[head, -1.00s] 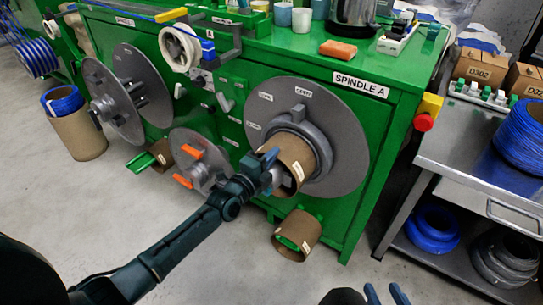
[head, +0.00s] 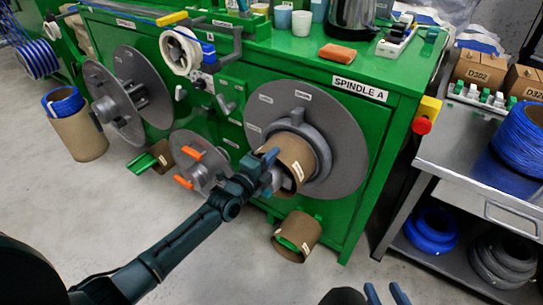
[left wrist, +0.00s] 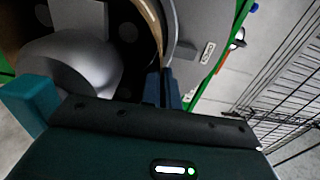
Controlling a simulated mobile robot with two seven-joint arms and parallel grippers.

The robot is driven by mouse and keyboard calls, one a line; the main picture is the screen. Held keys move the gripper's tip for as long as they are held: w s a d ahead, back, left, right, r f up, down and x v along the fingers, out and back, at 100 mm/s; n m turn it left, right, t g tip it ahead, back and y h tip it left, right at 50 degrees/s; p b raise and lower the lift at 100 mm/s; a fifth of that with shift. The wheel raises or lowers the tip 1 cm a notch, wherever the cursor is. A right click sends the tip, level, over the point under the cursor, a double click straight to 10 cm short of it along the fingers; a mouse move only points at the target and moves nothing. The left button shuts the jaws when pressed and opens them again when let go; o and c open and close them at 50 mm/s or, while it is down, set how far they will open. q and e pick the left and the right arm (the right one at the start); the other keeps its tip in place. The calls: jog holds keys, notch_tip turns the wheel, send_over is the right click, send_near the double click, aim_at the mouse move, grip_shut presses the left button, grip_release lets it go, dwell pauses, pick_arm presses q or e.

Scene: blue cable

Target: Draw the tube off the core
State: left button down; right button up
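The brown cardboard tube (head: 294,150) sits around the core at spindle A, in front of the round grey flange (head: 345,125). A grey collar (head: 318,142) surrounds its rear end. My left gripper (head: 271,170) is at the tube's near rim. In the left wrist view its fingers (left wrist: 169,88) look shut on the tube wall (left wrist: 153,18), with the rounded grey core end (left wrist: 70,65) to the left. The core is mostly hidden inside the tube. My right gripper (head: 386,294) is empty and open at the bottom edge, its fingertips apart.
A second brown tube (head: 298,235) with a green piece in it sits low in front of the green cabinet (head: 375,165). A smaller grey disc with orange handles (head: 190,153) is left of my gripper. A metal cart (head: 445,150) stands right.

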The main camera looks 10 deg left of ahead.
pick_arm(q)
jog(key=shift+p+v, duration=0.75)
jog(key=shift+v, duration=0.25)
pick_arm(e)
jog(key=shift+r, duration=0.7)
dwell(0.3)
